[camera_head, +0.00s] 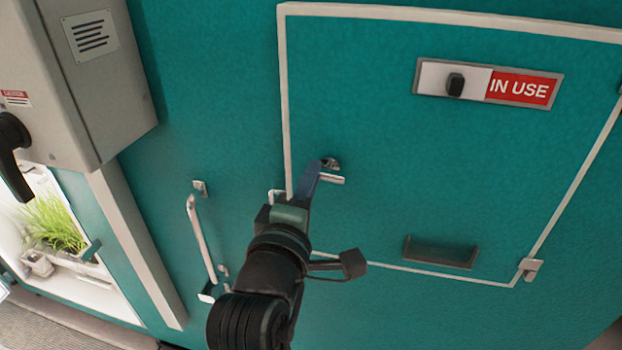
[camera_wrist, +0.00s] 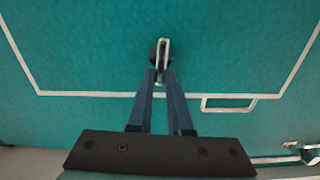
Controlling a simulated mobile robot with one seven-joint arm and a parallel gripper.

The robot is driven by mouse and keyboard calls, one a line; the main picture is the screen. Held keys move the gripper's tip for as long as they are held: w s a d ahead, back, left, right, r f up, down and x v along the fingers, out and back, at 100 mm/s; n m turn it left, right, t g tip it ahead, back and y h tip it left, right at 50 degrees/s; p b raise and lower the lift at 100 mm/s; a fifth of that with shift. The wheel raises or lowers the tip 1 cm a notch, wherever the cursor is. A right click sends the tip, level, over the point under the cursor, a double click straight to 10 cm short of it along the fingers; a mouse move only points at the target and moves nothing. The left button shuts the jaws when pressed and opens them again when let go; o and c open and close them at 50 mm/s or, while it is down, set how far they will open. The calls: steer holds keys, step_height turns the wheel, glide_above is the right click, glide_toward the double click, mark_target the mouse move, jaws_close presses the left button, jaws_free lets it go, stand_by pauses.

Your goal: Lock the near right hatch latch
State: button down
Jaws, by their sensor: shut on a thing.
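The hatch (camera_head: 400,150) is a teal panel outlined in white. A small metal latch (camera_head: 331,179) with a dark pivot sits near its left edge. It also shows in the wrist view (camera_wrist: 163,47) as a pale bar over a dark pivot. My gripper (camera_head: 317,172) reaches it from below. In the wrist view its blue fingers (camera_wrist: 159,78) are closed together on the latch's end, near the white outline. The fingers hide part of the latch. A pale bracket (camera_wrist: 228,103) lies apart from the latch, at the outline; it is partly hidden behind my gripper in the head view.
Another latch (camera_head: 530,268) sits at the hatch's lower right corner. A recessed pull (camera_head: 440,252) and an "IN USE" slider sign (camera_head: 488,84) are on the hatch. A white bar handle (camera_head: 201,240) stands left of my arm. A grey box (camera_head: 95,75) juts out at upper left.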

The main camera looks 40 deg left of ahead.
steer(key=shift+n, duration=0.6)
steer(key=c, duration=0.8)
jaws_free()
steer(key=shift+c, duration=0.2)
steer(key=shift+f, duration=0.1)
steer(key=p+v, duration=0.4)
steer(key=v, duration=0.9)
